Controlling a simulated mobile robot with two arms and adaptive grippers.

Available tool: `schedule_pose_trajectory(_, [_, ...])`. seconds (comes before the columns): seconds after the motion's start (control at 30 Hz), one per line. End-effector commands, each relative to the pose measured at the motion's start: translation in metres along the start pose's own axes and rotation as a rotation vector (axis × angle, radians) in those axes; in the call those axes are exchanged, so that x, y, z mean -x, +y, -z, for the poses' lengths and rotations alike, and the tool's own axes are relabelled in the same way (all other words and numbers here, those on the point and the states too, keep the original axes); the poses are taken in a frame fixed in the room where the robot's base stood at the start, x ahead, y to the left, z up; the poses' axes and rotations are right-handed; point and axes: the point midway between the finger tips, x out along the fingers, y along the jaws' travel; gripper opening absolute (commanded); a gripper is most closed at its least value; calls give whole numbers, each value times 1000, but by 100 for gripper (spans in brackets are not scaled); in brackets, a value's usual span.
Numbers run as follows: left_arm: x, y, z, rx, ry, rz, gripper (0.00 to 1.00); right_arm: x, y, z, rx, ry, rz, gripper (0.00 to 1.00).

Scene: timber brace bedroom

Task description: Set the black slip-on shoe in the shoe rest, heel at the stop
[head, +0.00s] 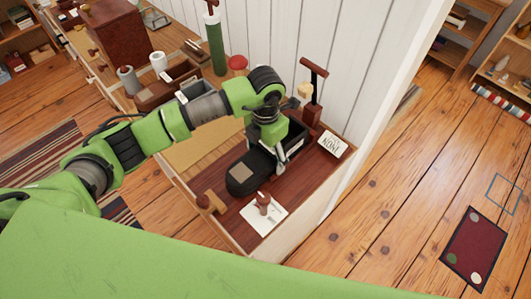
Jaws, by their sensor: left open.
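The black slip-on shoe (243,180) is on the dark reddish-brown bench top, with its rounded toe toward the lower left and a beige patch on its upper. My left gripper (276,158) is open at the shoe's rear end, pointing down; one finger shows on the near right side. The gripper hides the heel, and I cannot tell whether the fingers touch the shoe. A dark open-topped form (294,138) shows behind the gripper; I cannot tell whether it is part of the shoe rest. The shoe rest and its stop are not clearly made out. My right gripper is not in view.
A brown T-topped post (313,80) stands behind the gripper, near a small lettered sign (332,144). A white card with a brown knobbed piece (263,203) lies in front of the shoe. A wooden peg piece (209,202) is at left. A white wall (330,40) borders the bench.

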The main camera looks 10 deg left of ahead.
Motion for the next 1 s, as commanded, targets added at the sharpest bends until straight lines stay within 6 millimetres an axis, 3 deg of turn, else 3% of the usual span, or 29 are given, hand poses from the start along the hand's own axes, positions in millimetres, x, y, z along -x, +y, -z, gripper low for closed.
schedule_pose_trajectory(0.17, [22,0,-2,-3,-6,-2,75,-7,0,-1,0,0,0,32])
schedule_pose_trajectory(0.4, [74,1,-1,-2,-5,-3,75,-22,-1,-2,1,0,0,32])
schedule_pose_trajectory(0.6, [108,0,-1,-1,-4,-1,75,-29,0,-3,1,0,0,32])
schedule_pose_trajectory(0.8, [121,0,0,0,-1,0,75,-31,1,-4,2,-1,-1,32])
schedule_pose_trajectory(1.0, [122,0,0,0,0,0,75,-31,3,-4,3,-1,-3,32])
